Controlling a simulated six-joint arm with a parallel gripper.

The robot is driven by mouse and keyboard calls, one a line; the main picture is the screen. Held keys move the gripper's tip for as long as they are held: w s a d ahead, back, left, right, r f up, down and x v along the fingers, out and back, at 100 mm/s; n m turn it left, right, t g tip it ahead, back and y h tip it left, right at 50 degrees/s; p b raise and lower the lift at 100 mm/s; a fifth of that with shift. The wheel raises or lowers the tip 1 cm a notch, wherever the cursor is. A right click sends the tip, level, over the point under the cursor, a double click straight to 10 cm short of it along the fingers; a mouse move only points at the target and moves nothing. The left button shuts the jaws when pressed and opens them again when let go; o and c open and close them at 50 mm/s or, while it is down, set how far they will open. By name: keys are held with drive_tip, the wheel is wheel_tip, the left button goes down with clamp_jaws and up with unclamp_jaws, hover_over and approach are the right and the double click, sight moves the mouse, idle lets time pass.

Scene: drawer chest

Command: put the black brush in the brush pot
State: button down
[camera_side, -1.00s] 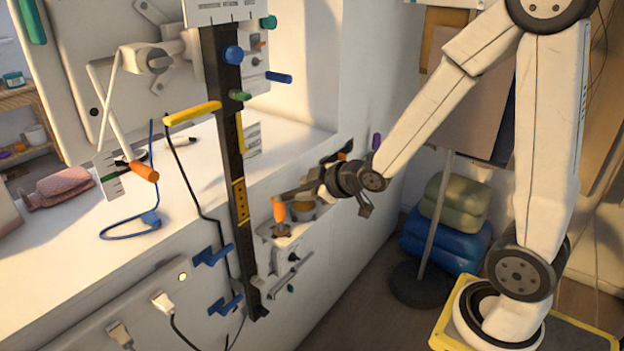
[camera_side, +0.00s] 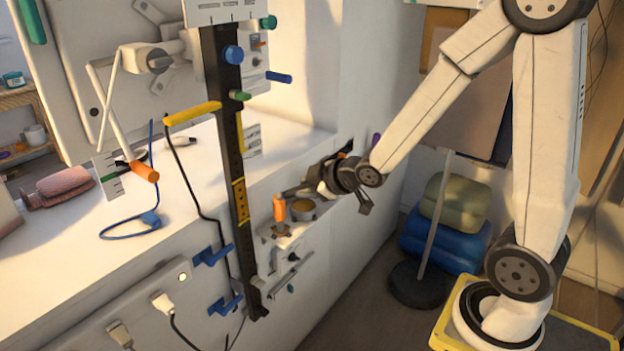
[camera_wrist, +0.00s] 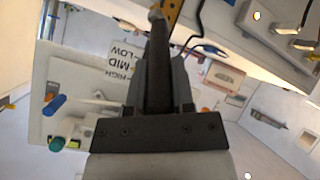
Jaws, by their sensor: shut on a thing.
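My gripper (camera_side: 318,180) is in the side view, above and just right of a small shelf on the front of the white counter. In the wrist view its fingers (camera_wrist: 158,85) are shut on a long dark handle, which I take as the black brush (camera_wrist: 157,50); its pale tip points away from the wrist. In the side view the brush blends with the dark fingers. A small tan round cup (camera_side: 303,209), likely the brush pot, stands on the shelf below the gripper. The gripper and brush appear apart from it; its inside is hard to see.
An orange-handled thing (camera_side: 279,208) stands upright on the shelf, left of the cup. A tall black rail (camera_side: 232,150) with coloured pegs rises left of the shelf. Cables (camera_side: 130,226) hang and lie over the counter. Free floor lies below right.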

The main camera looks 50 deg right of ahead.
drive_tip(key=w+d+f+m+g+h, duration=0.1)
drive_tip(key=w+d+m+g+h, duration=0.2)
drive_tip(key=w+d, duration=0.6)
drive_tip(key=w+d+m+g, duration=0.4)
drive_tip(key=w+d+m, duration=0.15)
drive_tip(key=d, duration=0.65)
drive_tip(key=d+m+g+y, duration=0.2)
drive_tip(key=d+m+g, duration=0.1)
drive_tip(key=d, duration=0.4)
drive_tip(key=shift+w+d+f+g+y, duration=0.2)
drive_tip(key=shift+d+g+y, duration=0.1)
drive_tip(key=shift+d, duration=0.05)
drive_tip(key=shift+m, duration=0.25)
